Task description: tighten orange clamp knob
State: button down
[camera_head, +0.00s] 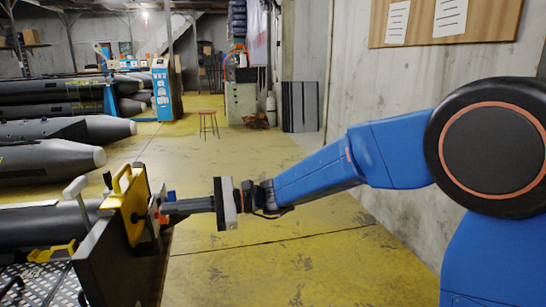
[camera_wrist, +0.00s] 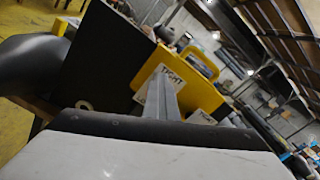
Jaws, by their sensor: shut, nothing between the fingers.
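An orange piece (camera_head: 161,218), which looks like the clamp knob, shows at the right face of a yellow bracket (camera_head: 134,212) in the head view. The bracket also shows in the wrist view (camera_wrist: 203,92), with a white label reading "TIGHT" (camera_wrist: 152,88) on it. My gripper (camera_head: 166,208) is shut and empty. Its tips are right beside the orange piece; I cannot tell whether they touch it. In the wrist view the shut fingers (camera_wrist: 164,100) point at the bracket, partly covering the label. The knob is not clear there.
A red stool (camera_head: 208,122) stands farther back.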

jog(key=shift+w+a+r, duration=0.15)
jog(key=shift+w+r, duration=0.1)
jog(key=shift+w, duration=0.6)
dwell(0.3)
jog(key=shift+r, duration=0.25)
jog(key=v, duration=0.6)
jog(key=shift+s+r, duration=0.1)
jog(key=shift+r, duration=0.1)
dwell(0.5)
jog(key=s+a+m, duration=0.2)
jog(key=a+m, duration=0.3)
jog(key=m, duration=0.1)
jog(key=shift+a+f, duration=0.35)
jog(key=shift+f, duration=0.05)
dwell(0.5)
jog(key=shift+f, duration=0.1)
dwell(0.5)
